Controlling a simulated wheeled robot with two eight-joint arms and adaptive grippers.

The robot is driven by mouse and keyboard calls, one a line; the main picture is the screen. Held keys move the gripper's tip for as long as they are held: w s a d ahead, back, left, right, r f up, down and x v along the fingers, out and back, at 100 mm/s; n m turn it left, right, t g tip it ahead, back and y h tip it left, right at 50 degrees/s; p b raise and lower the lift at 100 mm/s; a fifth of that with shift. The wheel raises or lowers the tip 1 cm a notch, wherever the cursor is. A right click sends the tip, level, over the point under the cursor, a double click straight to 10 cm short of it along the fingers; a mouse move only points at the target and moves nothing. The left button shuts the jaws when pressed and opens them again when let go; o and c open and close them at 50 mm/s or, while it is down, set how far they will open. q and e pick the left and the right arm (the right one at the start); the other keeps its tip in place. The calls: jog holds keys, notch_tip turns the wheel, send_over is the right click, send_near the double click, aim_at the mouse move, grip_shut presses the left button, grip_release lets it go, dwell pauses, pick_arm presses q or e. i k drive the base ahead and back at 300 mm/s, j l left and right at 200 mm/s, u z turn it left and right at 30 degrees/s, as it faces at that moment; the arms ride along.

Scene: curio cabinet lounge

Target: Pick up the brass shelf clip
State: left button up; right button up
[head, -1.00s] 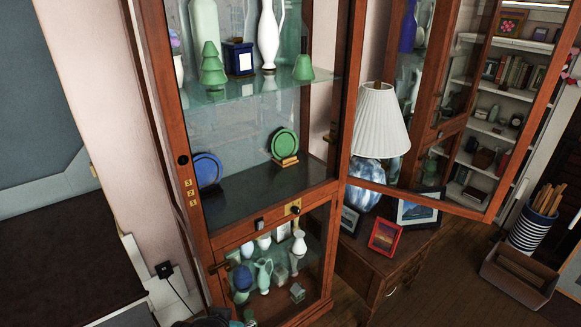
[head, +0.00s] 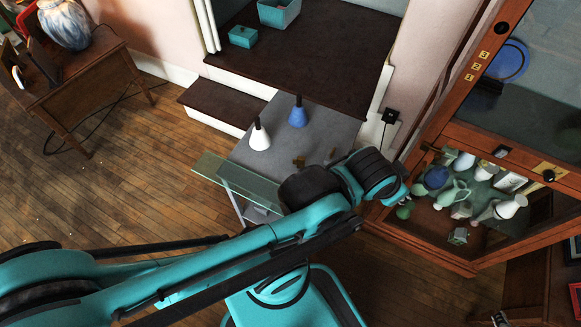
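Two small brownish-gold pieces lie on the grey table top (head: 270,130). One brass-coloured piece (head: 299,161) is near the middle of its front part, and a second (head: 333,152) is close to my arm's wrist links. Either may be the brass shelf clip; they are too small to tell apart. My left arm comes in from the left and crosses in front of the table, its bent links beside the pieces. Its gripper's fingers do not show. My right gripper does not show clearly either.
A white cone (head: 259,138) and a blue cone (head: 298,115), both black-topped, stand on the table. A glass pane (head: 240,182) overhangs its left front edge. The wooden cabinet (head: 430,215) with vases stands close on the right. Wooden floor (head: 120,190) is open at left.

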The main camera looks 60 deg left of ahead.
aim_at(300, 162)
jog(key=l+u, duration=0.15)
jog(key=u, duration=0.75)
jog(key=j+u, duration=0.7)
jog(key=k+l+u, duration=0.2)
jog(key=u, duration=0.2)
jog(key=k+l+u, duration=0.1)
jog(key=u, duration=0.25)
jog(key=k+u, duration=0.4)
jog(key=i, duration=0.6)
